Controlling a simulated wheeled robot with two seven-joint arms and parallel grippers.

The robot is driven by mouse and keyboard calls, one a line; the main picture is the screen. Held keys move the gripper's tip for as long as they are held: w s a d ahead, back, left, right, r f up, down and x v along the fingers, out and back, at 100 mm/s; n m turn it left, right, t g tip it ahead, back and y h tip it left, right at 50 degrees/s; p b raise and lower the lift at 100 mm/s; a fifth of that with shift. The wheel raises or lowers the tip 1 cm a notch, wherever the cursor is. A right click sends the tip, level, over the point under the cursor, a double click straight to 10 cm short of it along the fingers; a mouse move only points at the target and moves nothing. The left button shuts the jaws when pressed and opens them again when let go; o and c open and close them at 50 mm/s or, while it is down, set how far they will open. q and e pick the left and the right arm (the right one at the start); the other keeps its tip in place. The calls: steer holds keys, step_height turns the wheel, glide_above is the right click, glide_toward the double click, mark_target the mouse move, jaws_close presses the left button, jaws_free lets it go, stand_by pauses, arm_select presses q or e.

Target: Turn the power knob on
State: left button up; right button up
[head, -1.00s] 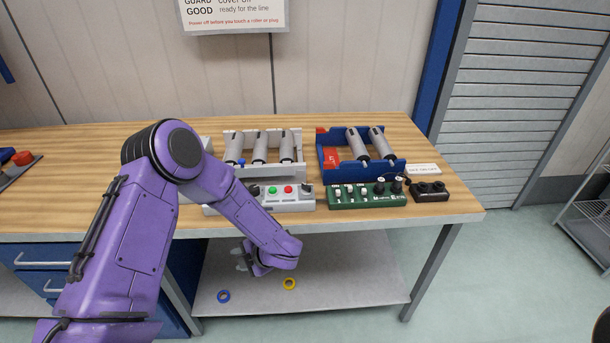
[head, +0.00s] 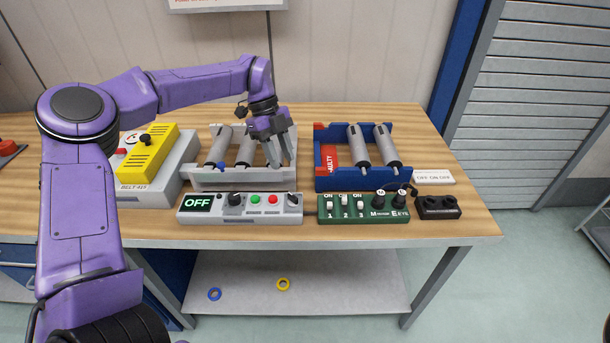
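A light grey control box (head: 222,216) stands at the bench's front edge. Its display (head: 197,203) reads OFF. A black knob (head: 235,200) sits right of the display, then a green button, a red button and a second dark knob (head: 293,199). Which one is the power knob cannot be read. My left gripper (head: 279,160) hangs fingers down over the right part of the grey roller frame (head: 240,179), behind the control box. Its fingers are apart with nothing seen between them, and it touches neither knob. My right gripper is not in view.
A blue roller frame (head: 362,184) with a red FAULTY tag, a green switch box (head: 345,214) and a small black box (head: 437,207) stand to the right. A grey machine with a yellow cover (head: 150,153) stands left. Two rings lie on the lower shelf (head: 330,285).

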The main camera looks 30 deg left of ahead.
arm_select(q)
steer(key=p, duration=0.2)
glide_above(292, 196)
steer(key=a, duration=0.2)
steer(key=f, duration=0.4)
steer(key=shift+s+f, duration=0.3)
steer(key=shift+f, duration=0.05)
steer(key=f, duration=0.1)
steer(key=w+d+f, duration=0.1)
steer(key=f, duration=0.2)
steer(key=shift+w+d+f, duration=0.25)
steer(key=shift+w+f, duration=0.05)
steer(key=shift+f, duration=0.05)
steer(key=shift+s+r, duration=0.25)
steer(key=shift+s, duration=0.15)
steer(key=c, duration=0.4)
steer(key=shift+f, duration=0.1)
jaws_close()
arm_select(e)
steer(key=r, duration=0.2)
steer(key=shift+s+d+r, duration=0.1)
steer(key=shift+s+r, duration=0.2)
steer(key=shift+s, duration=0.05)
